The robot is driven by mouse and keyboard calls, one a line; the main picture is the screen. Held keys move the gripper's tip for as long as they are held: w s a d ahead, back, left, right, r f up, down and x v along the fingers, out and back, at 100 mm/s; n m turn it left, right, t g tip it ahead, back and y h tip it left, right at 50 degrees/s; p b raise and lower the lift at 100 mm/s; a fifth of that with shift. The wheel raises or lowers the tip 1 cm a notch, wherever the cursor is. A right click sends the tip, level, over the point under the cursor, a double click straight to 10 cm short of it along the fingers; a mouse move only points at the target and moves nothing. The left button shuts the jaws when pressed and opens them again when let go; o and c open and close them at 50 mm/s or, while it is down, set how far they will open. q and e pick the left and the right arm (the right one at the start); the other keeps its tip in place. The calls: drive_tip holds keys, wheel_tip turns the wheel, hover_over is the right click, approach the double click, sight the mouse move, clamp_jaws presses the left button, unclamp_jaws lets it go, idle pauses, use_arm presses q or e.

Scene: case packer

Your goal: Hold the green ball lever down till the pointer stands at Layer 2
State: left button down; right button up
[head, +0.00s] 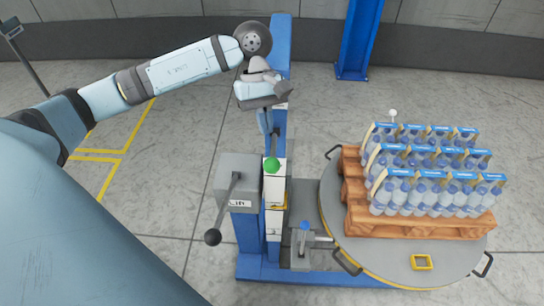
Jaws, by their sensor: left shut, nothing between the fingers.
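The green ball (272,165) of the lever shows in front of the blue column (278,50), beside the grey box. My left gripper (270,130) is shut and empty, with its fingers pointing down just above the green ball in the picture. I cannot tell whether the fingertips touch the ball. White plates (274,223) run down the column's front, and a small yellow part (284,203), possibly the pointer, stands beside them. The layer marks are too small to read. My right gripper is not in view.
A grey box (238,168) with a black ball lever (212,237) stands left of the column. A blue-topped knob (304,225) stands lower right. On the right, a round turntable (400,270) bears a wooden pallet (420,226) with packs of water bottles (430,180).

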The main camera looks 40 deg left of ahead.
sight(273, 148)
use_arm(q)
drive_tip(key=shift+x, duration=3.55)
